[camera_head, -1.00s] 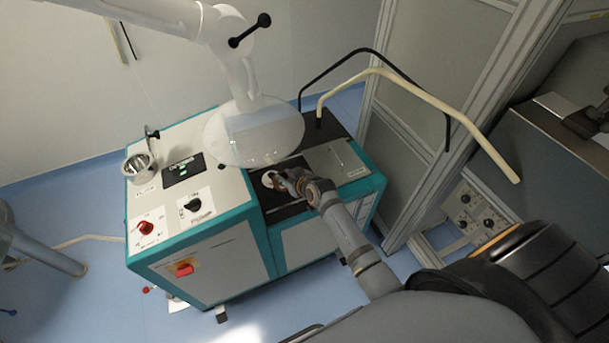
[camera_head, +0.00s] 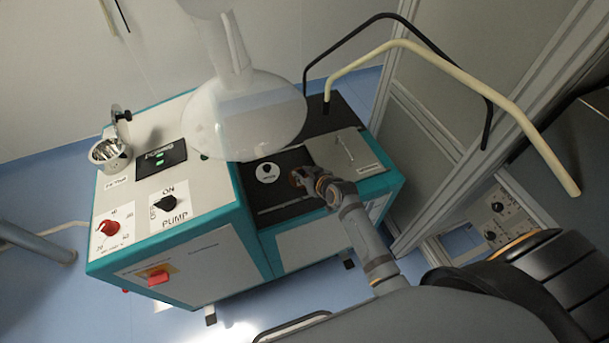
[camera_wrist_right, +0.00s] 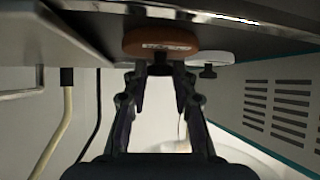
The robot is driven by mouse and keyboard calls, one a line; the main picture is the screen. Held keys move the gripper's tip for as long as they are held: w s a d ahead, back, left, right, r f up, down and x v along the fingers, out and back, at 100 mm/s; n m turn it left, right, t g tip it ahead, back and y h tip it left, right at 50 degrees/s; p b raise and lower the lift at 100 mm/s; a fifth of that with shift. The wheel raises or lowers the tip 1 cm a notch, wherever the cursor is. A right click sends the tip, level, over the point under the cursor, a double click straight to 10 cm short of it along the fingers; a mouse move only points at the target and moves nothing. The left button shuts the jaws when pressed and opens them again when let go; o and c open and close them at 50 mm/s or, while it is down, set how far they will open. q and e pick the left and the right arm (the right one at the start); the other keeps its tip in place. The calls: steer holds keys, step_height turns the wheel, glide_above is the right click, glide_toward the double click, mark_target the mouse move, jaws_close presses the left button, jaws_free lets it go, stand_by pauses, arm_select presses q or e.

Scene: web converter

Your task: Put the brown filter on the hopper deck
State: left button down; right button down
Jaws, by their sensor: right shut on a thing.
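The brown filter (camera_wrist_right: 160,42) is a flat round disc with a pale label, seen close up in the right wrist view. My right gripper (camera_wrist_right: 160,78) is shut on its small knob. In the head view the brown filter (camera_head: 298,177) is mostly hidden by my right gripper (camera_head: 306,180), at the right part of the dark deck (camera_head: 284,193) on the teal-edged machine. I cannot tell whether it touches the deck. A white disc with a black knob (camera_head: 267,172) lies to its left, apart from it. My left gripper is not in view.
A clear hood (camera_head: 245,115) on a white arm hangs over the machine's back. A grey plate with a handle (camera_head: 347,152) is right of the dark deck. A metal cup (camera_head: 110,154) and the pump panel (camera_head: 165,203) are left. Black and cream hoses arch behind.

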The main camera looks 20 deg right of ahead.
steer(key=shift+s+a, duration=0.1)
steer(key=shift+s, duration=0.35)
steer(key=c, duration=1.1)
jaws_free()
steer(key=shift+f, duration=0.1)
steer(key=shift+r, duration=0.4)
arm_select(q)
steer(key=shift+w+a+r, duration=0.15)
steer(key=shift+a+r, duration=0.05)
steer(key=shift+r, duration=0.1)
arm_select(e)
steer(key=v, duration=1.1)
steer(key=shift+s+r, duration=0.15)
steer(key=shift+s, duration=0.1)
